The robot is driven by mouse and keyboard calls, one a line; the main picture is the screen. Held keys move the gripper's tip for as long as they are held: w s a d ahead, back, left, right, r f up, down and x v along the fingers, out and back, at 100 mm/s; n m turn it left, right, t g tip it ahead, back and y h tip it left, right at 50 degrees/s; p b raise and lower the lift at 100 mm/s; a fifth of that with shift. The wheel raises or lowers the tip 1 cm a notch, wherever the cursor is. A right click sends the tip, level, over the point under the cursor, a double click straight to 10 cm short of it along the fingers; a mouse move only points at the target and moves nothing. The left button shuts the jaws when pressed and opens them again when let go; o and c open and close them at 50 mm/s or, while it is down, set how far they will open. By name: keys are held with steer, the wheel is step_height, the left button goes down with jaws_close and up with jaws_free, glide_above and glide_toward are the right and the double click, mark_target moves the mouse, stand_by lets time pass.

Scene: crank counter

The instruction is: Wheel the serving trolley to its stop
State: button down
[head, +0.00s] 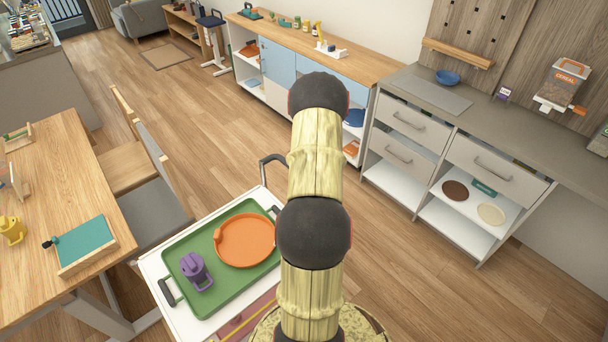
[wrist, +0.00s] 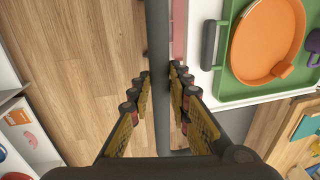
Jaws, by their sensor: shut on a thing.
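The white serving trolley (head: 158,268) stands on the wood floor at the lower middle of the head view, left of my arm. It carries a green tray (head: 206,308) with an orange round plate (head: 245,243) and a purple mug (head: 194,272). The trolley's dark push handle (head: 272,160) rises past its far edge; my arm hides part of it. In the wrist view, my gripper (wrist: 160,78) is shut on the handle bar (wrist: 158,35), one finger on each side. The trolley top (wrist: 196,78) lies right of it. I cannot make out the stop.
A wood table (head: 75,165) with chairs (head: 158,205) stands close on the trolley's left. A grey counter (head: 520,155) with drawers and shelves is at the right, and a low cabinet (head: 290,62) at the back. Open floor (head: 190,125) lies between them.

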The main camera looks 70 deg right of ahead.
steer(key=shift+d, duration=0.25)
steer(key=c, duration=1.9)
jaws_free()
steer(key=shift+s+d, duration=0.1)
steer(key=shift+s, duration=0.05)
steer(key=shift+o, duration=1.2)
step_height(320, 180, up, 12)
steer(key=s+d, duration=0.1)
steer(key=d, duration=0.1)
steer(key=shift+f, duration=0.15)
